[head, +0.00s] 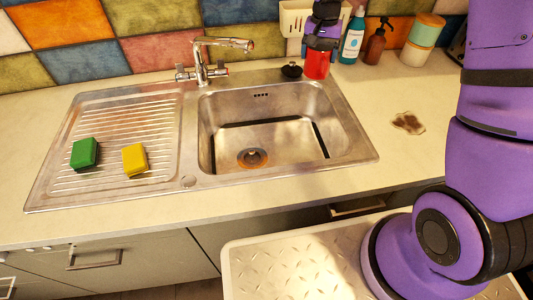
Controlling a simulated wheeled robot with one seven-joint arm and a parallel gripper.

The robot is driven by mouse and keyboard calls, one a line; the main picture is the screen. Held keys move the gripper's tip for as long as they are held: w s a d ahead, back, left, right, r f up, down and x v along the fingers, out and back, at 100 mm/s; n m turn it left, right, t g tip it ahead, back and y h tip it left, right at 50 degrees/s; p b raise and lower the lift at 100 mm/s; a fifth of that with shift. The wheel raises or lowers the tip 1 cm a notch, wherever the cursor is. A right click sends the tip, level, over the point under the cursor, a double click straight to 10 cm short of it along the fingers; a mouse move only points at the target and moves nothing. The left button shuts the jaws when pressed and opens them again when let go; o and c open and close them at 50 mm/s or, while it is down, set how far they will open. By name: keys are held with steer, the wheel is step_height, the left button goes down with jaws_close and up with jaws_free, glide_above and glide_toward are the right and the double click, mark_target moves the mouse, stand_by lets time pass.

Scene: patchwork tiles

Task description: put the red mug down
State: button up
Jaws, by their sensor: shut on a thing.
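The red mug (317,66) is at the back right of the sink, close to the sink's rear rim. My gripper (320,46) comes down on it from above and is shut on it, covering its upper part. The mug looks upright. Its base is at or just above the counter; I cannot tell whether it touches.
A black sink plug (291,70) lies just left of the mug. The right counter is mostly clear, except a brown stain (408,122).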

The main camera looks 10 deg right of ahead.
steer(key=s+a+f+m, duration=0.1)
steer(key=s+a+m, duration=0.1)
steer(key=s, duration=0.5)
steer(key=s+a+f+m, duration=0.2)
steer(key=s, duration=0.6)
steer(key=shift+f, duration=11.85)
steer(key=shift+f, duration=0.15)
steer(key=o, duration=1)
